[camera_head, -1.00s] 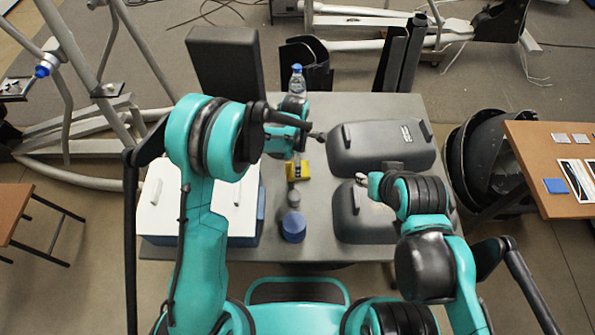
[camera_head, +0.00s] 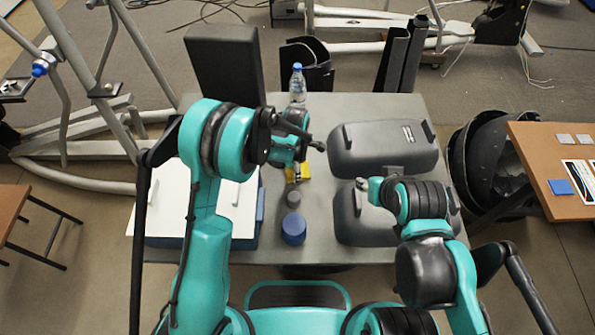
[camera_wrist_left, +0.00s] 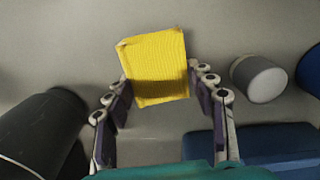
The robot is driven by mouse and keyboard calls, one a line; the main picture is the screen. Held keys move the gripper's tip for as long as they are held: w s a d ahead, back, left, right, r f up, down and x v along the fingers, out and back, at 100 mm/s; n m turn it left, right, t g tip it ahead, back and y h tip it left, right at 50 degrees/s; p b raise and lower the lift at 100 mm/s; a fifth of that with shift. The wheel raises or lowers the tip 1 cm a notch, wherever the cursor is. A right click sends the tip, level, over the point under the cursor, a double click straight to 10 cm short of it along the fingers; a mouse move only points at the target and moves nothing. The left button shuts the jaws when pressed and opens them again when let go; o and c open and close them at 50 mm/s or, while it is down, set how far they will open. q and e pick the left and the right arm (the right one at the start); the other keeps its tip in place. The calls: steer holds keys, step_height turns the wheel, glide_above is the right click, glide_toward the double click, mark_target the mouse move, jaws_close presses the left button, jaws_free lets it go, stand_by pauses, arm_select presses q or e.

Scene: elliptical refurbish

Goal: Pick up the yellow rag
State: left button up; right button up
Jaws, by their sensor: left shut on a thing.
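The yellow rag (camera_head: 304,171) is at the middle of the grey table (camera_head: 312,235), partly hidden by my left arm in the head view. In the left wrist view the rag (camera_wrist_left: 152,62) is a creased yellow cloth between the fingers. My left gripper (camera_wrist_left: 158,84) is shut on it, one finger on each side. In the head view my left gripper (camera_head: 295,179) points down at the rag; whether the rag is clear of the table cannot be told. My right gripper (camera_head: 361,185) is beside the lower dark grey cover, its fingers too small to read.
Two dark grey covers (camera_head: 383,146) (camera_head: 365,228) lie on the right of the table. A blue-topped cylinder (camera_head: 293,229) and a small grey one (camera_head: 293,199) stand nearer me. A water bottle (camera_head: 297,85) stands at the far edge. A white-lidded blue box (camera_head: 165,222) is left.

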arm_select(q)
step_height(320, 180, up, 4)
steer(key=shift+r+p, duration=0.25)
steer(key=shift+p, duration=0.8)
steer(key=s+d+r+p, duration=0.3)
steer(key=s+d+r, duration=0.3)
steer(key=d, duration=0.4)
steer(key=shift+r, duration=0.25)
steer(key=o, duration=0.4)
steer(key=c, duration=0.4)
